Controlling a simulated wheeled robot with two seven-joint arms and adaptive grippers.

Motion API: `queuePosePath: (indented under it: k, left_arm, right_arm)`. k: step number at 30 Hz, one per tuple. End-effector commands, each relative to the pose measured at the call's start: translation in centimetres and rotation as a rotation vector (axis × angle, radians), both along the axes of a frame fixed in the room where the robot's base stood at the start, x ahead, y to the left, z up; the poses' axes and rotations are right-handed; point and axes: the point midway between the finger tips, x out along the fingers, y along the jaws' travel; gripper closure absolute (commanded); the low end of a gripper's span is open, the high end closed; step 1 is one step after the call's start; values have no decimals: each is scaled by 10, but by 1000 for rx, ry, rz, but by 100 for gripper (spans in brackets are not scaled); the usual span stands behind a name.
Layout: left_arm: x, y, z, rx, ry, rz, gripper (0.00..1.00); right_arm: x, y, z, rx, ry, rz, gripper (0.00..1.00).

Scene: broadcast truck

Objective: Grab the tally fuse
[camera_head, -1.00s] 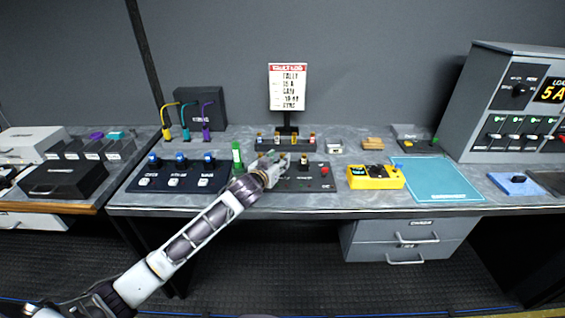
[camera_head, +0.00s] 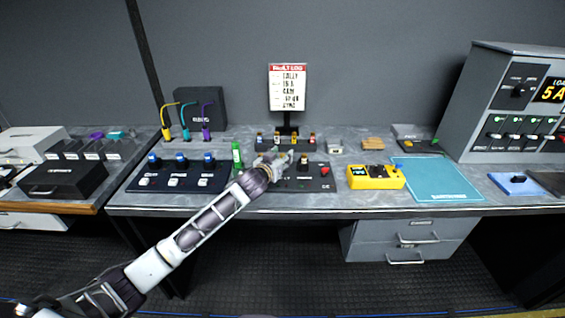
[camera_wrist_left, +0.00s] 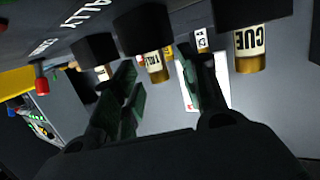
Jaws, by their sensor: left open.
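My left gripper (camera_head: 278,160) is open over the black fuse panel (camera_head: 318,184) on the bench. In the left wrist view the gripper (camera_wrist_left: 166,76) has its two dark green fingers on either side of a fuse with a cream label (camera_wrist_left: 155,64). The label is partly legible and seems to begin with T; "TALLY" is printed on the panel (camera_wrist_left: 75,18) nearby. A fuse marked like "CUE" (camera_wrist_left: 249,50) sits to the right of the fingers. Another fuse (camera_wrist_left: 103,72) shows partly behind the left finger. In the head view the gripper hides the fuse between its fingers.
A rack of several fuses (camera_head: 285,145) stands behind the panel, under a fault log sign (camera_head: 287,88). A green cylinder (camera_head: 237,156) stands to the left. A yellow meter (camera_head: 375,177) and a teal mat (camera_head: 437,180) lie to the right.

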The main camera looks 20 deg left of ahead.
Motion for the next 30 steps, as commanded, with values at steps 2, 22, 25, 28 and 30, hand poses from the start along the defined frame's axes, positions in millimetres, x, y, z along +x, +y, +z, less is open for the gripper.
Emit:
queuePosePath:
  k: [2,22,25,28,30]
  left_arm:
    - [0,0,0,0,0,0,61]
    - [0,0,3,0,-1,0,100]
    - [0,0,8,-1,-2,0,100]
    - [0,0,17,-1,-2,-1,100]
    - [0,0,25,0,-3,0,100]
  right_arm:
    - [0,0,0,0,0,0,100]
    - [0,0,0,0,-1,0,100]
    - [0,0,1,0,-2,0,100]
    - [-1,0,2,1,-3,0,100]
    - [-3,-1,2,0,-3,1,100]
